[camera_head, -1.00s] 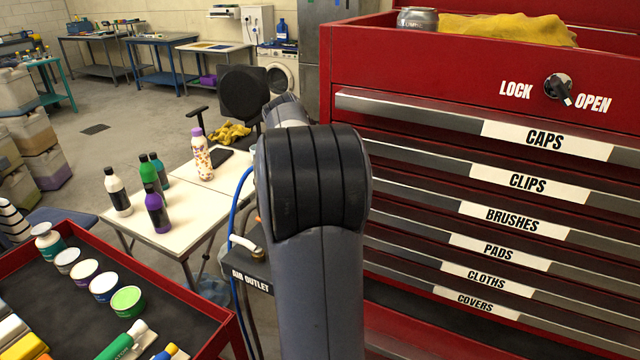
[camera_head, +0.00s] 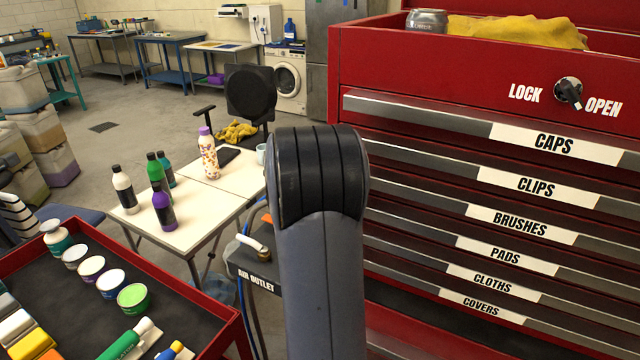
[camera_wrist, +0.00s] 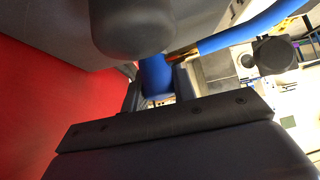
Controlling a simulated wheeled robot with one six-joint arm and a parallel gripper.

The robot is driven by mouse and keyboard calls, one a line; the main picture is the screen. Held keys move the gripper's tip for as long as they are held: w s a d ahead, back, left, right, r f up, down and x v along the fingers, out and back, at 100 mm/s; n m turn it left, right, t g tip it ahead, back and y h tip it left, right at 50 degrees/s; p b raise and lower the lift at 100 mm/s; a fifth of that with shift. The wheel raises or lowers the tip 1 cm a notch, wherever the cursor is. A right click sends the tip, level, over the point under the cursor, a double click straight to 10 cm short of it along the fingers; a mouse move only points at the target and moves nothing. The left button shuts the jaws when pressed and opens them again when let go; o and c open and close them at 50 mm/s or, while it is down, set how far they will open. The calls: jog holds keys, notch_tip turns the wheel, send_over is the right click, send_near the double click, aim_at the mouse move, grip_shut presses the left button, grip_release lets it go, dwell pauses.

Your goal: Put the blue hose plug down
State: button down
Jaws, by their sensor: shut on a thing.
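The blue hose plug (camera_wrist: 155,78) shows in the wrist view between the dark parts of my gripper (camera_wrist: 158,88), which is shut on it. A blue hose (camera_wrist: 240,30) runs from near a brass-coloured piece beside it toward the upper right. Its far end is out of view. In the head view my own arm hides the gripper and the plug. The air outlet (camera_head: 256,282), a dark labelled bracket with a white-handled valve (camera_head: 252,243) and a brass fitting, stands just left of my arm. A blue hose length (camera_head: 247,222) shows above it.
A red tool chest (camera_head: 350,60) with labelled drawers fills the right side. A red tray (camera_head: 205,298) with tubs and tubes is at lower left. A white folding table (camera_head: 190,232) with bottles stands behind. Floor beyond is partly clear.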

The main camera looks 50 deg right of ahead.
jog(key=shift+f+b, duration=0.3)
jog(key=shift+b, duration=0.15)
jog(key=shift+f+b, duration=0.35)
jog(key=shift+b, duration=0.1)
jog(key=c, duration=1.1)
grip_release()
jog(key=shift+c, duration=0.2)
jog(key=shift+a+r+p, duration=0.1)
jog(key=shift+r+p, duration=0.8)
jog(key=shift+p, duration=0.25)
jog(key=b+v, duration=0.2)
jog(key=v, duration=0.9)
jog(key=shift+s+a+r, duration=0.1)
jog(key=shift+s+a, duration=0.1)
jog(key=shift+a, duration=0.05)
